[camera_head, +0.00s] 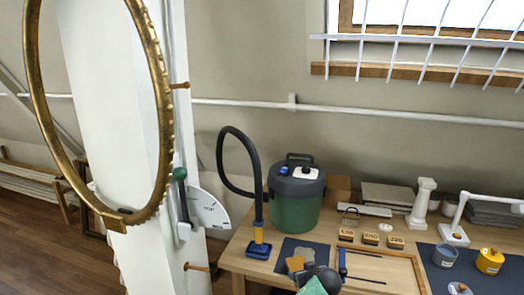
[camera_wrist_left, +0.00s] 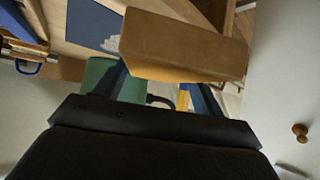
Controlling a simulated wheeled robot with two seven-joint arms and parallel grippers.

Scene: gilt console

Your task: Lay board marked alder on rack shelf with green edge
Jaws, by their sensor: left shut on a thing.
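In the left wrist view my left gripper (camera_wrist_left: 170,88) is shut on a brown wooden piece (camera_wrist_left: 185,45). The piece spans across the blue fingers and shows an orange-tan lower face. I see no lettering on it, so I cannot tell whether it is the board marked alder. I cannot make out a rack shelf with a green edge in either view.
A gilt oval frame (camera_head: 168,120) stands in front at left. A green canister with a dark lid (camera_head: 295,210) and a black hose (camera_head: 222,160) stand on the workbench (camera_head: 240,262). Several small blocks, a white column (camera_head: 422,203) and pots crowd its right side.

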